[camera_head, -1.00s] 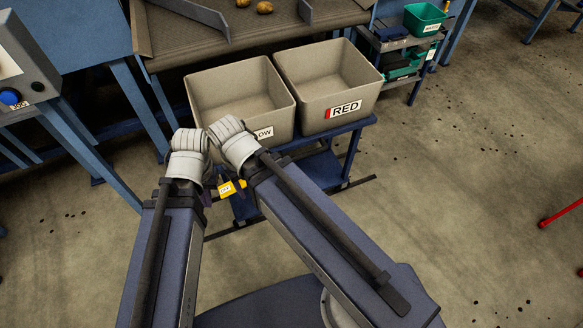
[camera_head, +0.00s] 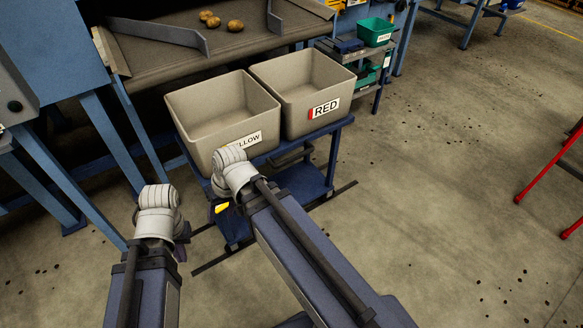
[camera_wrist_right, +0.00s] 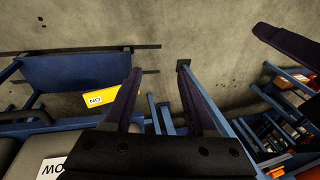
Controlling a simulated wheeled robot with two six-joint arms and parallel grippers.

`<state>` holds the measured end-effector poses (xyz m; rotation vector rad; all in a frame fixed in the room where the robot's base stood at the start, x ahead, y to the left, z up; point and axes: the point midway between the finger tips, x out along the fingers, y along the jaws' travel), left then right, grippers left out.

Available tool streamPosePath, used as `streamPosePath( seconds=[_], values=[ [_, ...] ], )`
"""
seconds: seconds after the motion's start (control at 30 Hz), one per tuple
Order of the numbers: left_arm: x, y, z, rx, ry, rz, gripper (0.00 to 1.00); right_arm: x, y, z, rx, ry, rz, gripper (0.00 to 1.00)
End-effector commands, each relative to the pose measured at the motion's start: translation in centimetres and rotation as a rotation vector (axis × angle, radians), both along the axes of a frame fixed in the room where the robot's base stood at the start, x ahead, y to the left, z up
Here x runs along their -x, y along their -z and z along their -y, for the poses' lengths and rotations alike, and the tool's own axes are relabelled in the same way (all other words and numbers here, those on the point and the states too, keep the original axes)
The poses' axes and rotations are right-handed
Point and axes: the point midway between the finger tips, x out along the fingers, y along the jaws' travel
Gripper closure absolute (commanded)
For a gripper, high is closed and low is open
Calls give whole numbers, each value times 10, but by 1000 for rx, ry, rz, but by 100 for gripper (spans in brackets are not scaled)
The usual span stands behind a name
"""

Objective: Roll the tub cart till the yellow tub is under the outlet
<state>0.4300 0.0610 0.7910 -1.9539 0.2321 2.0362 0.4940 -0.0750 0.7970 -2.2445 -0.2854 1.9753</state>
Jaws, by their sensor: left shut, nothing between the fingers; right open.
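The blue tub cart (camera_head: 305,184) carries two beige tubs side by side. The yellow tub (camera_head: 190,123), labelled in part "LLOW", is on the left; the red tub (camera_head: 310,75), labelled "RED", is on the right. Both look empty. Behind them, two metal guides leave a gap at the deck's front edge, seemingly the outlet (camera_head: 243,44), roughly behind where the tubs meet. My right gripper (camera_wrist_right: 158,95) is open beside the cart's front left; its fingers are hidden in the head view. My left gripper (camera_head: 181,248) is shut and empty, left of the cart, mostly hidden by its wrist.
Several potatoes (camera_head: 235,25) lie on the grey deck. A yellow tag (camera_head: 221,207) hangs low by the cart. Blue machine legs (camera_head: 75,165) stand at left. A small rack with a green bin (camera_head: 375,32) is at the back right, red legs (camera_head: 550,170) far right.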

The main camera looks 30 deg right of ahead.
Motion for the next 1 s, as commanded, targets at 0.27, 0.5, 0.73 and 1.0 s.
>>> streamPosePath(
  seconds=[0.27, 0.5, 0.73, 1.0],
  values=[
    [0, 58, 0, -1, 2, 1, 100, -38, 44, 24, -169, 177, 82, 43],
    [0, 137, 0, -1, 5, 2, 100, -92, 88, 82, -415, 463, 234, 43],
    [-1, 213, 0, -2, 8, 2, 100, -134, 116, 179, -663, 793, 425, 43],
    [-1, 281, 0, -3, 11, 3, 100, -142, 133, 304, -897, 1127, 640, 43]
  ],
)
